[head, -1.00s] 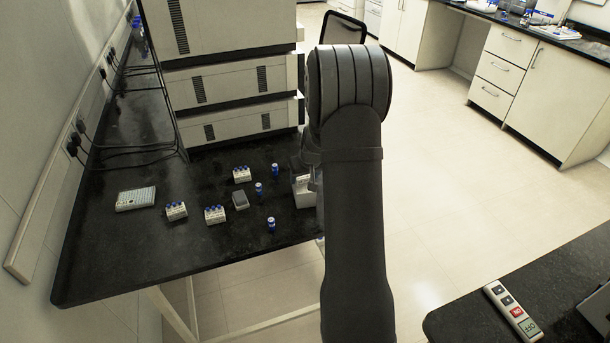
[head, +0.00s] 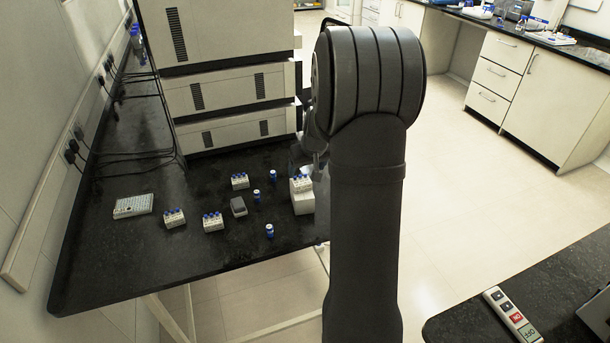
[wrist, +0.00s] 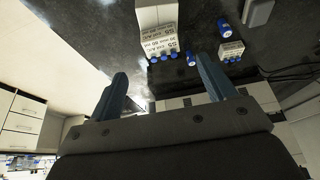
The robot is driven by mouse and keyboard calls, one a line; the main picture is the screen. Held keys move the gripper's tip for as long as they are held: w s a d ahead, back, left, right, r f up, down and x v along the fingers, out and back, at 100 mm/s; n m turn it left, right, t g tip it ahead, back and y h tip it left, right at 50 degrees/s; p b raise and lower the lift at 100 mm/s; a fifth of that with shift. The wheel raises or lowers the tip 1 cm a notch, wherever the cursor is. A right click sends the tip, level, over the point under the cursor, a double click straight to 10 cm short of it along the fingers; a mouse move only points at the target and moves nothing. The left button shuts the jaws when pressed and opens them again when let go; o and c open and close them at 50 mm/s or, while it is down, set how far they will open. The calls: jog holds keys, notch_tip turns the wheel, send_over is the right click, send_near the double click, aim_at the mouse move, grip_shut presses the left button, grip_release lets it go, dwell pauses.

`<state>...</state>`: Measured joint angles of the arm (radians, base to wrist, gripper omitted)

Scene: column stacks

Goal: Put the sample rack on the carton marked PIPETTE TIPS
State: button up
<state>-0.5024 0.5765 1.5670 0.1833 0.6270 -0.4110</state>
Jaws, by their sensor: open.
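A white sample rack with blue-capped vials (head: 301,184) sits on top of a white carton (head: 303,203) near the bench's right edge. In the wrist view the rack (wrist: 159,42) shows printed text and a row of blue caps, against the pale carton (wrist: 155,16). The carton's marking is not readable. My gripper (wrist: 161,66) is open, its two blue-grey fingers apart with nothing between them. It is behind the rack and clear of it. In the head view my arm hides most of the gripper.
Similar racks stand on the bench (head: 240,181), (head: 213,222), (head: 175,218). Blue vials (head: 270,231), a grey box (head: 238,207) and a white plate (head: 133,206) are around them. Stacked instruments (head: 230,95) rise behind. Bare bench lies at the front left.

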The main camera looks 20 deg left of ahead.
aim_at(303, 183)
jog(key=shift+v, duration=1.35)
jog(key=x, duration=1.2)
jog(key=shift+f, duration=0.2)
notch_tip(303, 183, up, 2)
jog(key=shift+r, duration=0.5)
